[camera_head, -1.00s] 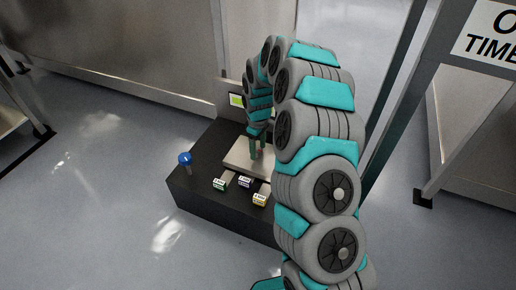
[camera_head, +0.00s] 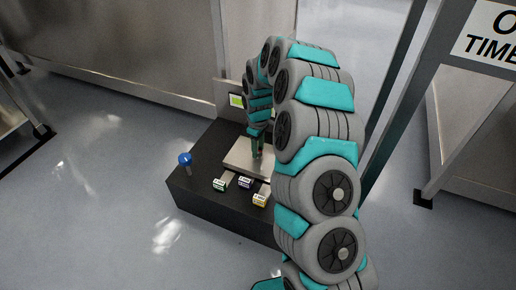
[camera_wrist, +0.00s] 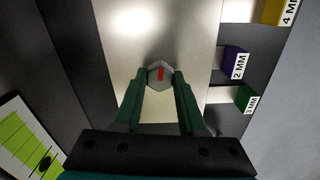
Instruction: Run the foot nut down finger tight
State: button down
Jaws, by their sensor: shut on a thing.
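The foot nut (camera_wrist: 160,76) is a grey hexagon with a red mark on its top, seen from above in the wrist view over a pale metal plate (camera_wrist: 120,20). My gripper (camera_wrist: 160,82) has its two green fingers on opposite sides of the nut, shut on it. In the head view my gripper (camera_head: 257,148) points down at the same plate (camera_head: 238,160), on a dark base (camera_head: 205,205). There the nut is too small and hidden to make out. How far down the nut sits cannot be told.
Labelled blocks stand beside the plate: green 3 MM (camera_wrist: 243,99), purple 2 MM (camera_wrist: 235,63) and yellow 4 MM (camera_wrist: 281,10). A blue knob (camera_head: 185,159) stands at the base's left. A lit display (camera_head: 236,101) stands behind. Floor on the left is clear.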

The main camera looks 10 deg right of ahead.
dwell(0.3)
jog(key=m+p, duration=0.1)
jog(key=m, duration=0.8)
jog(key=shift+m+p, duration=0.3)
jog(key=shift+m, duration=0.1)
dwell(0.3)
jog(key=shift+c, duration=2.4)
grip_release()
notch_tip(320, 180, up, 8)
jog(key=shift+f, duration=0.1)
